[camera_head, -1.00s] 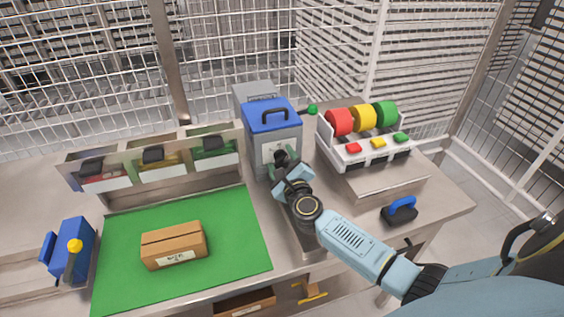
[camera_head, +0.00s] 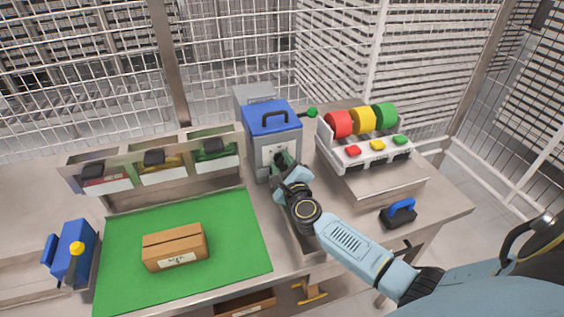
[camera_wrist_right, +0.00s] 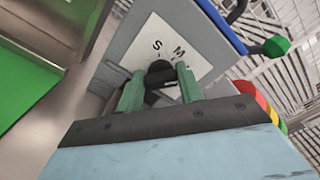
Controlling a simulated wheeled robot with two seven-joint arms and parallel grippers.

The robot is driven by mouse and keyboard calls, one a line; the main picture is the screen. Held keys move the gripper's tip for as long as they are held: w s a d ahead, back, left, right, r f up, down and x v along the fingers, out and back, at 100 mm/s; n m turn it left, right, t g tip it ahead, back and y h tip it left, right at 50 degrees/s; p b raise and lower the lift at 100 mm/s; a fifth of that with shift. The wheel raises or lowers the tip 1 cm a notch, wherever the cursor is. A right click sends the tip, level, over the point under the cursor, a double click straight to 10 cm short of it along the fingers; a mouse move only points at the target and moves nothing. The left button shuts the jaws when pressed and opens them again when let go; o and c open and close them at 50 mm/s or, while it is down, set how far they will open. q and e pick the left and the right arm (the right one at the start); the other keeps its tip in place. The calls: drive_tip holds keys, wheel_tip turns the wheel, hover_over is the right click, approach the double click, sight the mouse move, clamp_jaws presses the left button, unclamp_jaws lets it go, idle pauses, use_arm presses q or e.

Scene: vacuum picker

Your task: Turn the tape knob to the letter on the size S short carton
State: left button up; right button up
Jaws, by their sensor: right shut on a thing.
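The tape machine (camera_head: 262,138) is a grey box with a blue lid and black handle, at the back middle of the table. Its white dial plate (camera_wrist_right: 196,52) shows the letters S and M in the right wrist view; other markings are hidden. My right gripper (camera_head: 282,160) is at the front of the machine. In the right wrist view its green fingers (camera_wrist_right: 158,88) are shut on the black tape knob (camera_wrist_right: 160,72). The carton (camera_head: 175,247) lies closed on the green mat (camera_head: 227,222), with a white label whose writing is too small to read. My left gripper is out of view.
Three bins (camera_head: 152,163) stand behind the mat. A rack with red, yellow and green rolls (camera_head: 363,118) stands right of the machine. A blue-handled stamp (camera_head: 398,213) lies at the right edge. A blue device (camera_head: 70,250) stands at the left.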

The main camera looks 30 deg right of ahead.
drive_tip(key=n+p, duration=0.2)
drive_tip(key=n, duration=0.1)
drive_tip(key=n+p, duration=0.1)
drive_tip(key=n, duration=0.4)
drive_tip(key=shift+a+f+p, duration=0.1)
drive_tip(key=shift+f+p, duration=0.05)
drive_tip(key=shift+p, duration=0.2)
drive_tip(key=n+p, duration=0.1)
drive_tip(key=n, duration=0.3)
drive_tip(key=shift+f+n, duration=0.15)
drive_tip(key=shift+n, duration=0.15)
drive_tip(key=shift+f+n+p, duration=0.15)
drive_tip(key=shift+n+p, duration=0.55)
drive_tip(key=shift+n, duration=1.3)
drive_tip(key=o, duration=1)
